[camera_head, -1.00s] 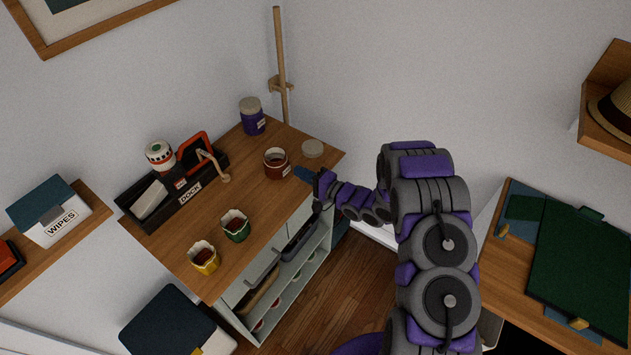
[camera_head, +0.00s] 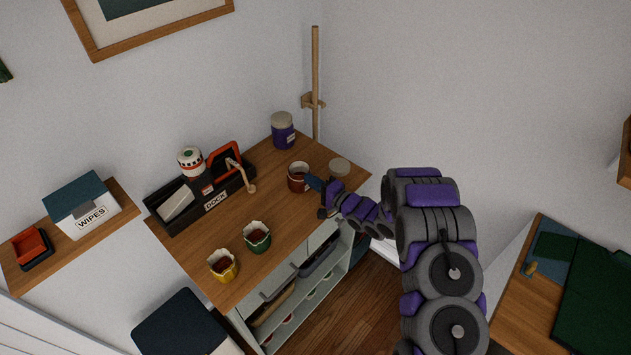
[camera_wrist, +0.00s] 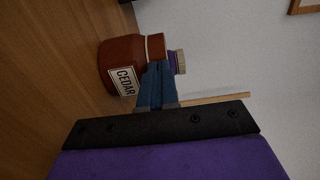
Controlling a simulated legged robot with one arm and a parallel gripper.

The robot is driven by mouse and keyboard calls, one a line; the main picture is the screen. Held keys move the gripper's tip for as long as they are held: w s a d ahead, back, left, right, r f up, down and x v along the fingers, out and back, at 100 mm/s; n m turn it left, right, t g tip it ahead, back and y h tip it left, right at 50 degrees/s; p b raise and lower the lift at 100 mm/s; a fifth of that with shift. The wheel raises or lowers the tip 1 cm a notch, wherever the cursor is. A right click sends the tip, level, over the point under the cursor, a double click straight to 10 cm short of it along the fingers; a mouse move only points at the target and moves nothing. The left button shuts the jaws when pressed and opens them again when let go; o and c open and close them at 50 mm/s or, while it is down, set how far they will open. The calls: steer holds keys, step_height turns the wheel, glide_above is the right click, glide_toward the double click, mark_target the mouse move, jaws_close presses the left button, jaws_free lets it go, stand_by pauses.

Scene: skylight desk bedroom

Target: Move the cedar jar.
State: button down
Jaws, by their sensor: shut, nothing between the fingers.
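The cedar jar (camera_head: 298,180) is a reddish-brown jar with a pale rim, upright on the wooden cabinet top (camera_head: 240,215) near its right side. In the wrist view it appears sideways, with its CEDAR label (camera_wrist: 124,82) showing. My gripper (camera_head: 314,184) is just right of the jar, with its blue fingers pointing at it. In the wrist view the closed fingers (camera_wrist: 156,82) overlap the jar's upper edge. They hold nothing, and I cannot tell whether they touch the jar.
A pale round disc (camera_head: 339,167) lies right of the jar. A purple jar (camera_head: 283,133) and a wooden post (camera_head: 315,85) stand behind. A DOCK caddy (camera_head: 205,203) is left, with a yellow cup (camera_head: 223,266) and a green cup (camera_head: 257,237) in front. The wood between the cups and the jar is clear.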

steer(key=p+x, duration=0.3)
steer(key=x, duration=1.2)
steer(key=shift+f+p, duration=0.1)
steer(key=shift+p, duration=0.3)
steer(key=shift+w+a, duration=0.4)
steer(key=shift+s, duration=0.1)
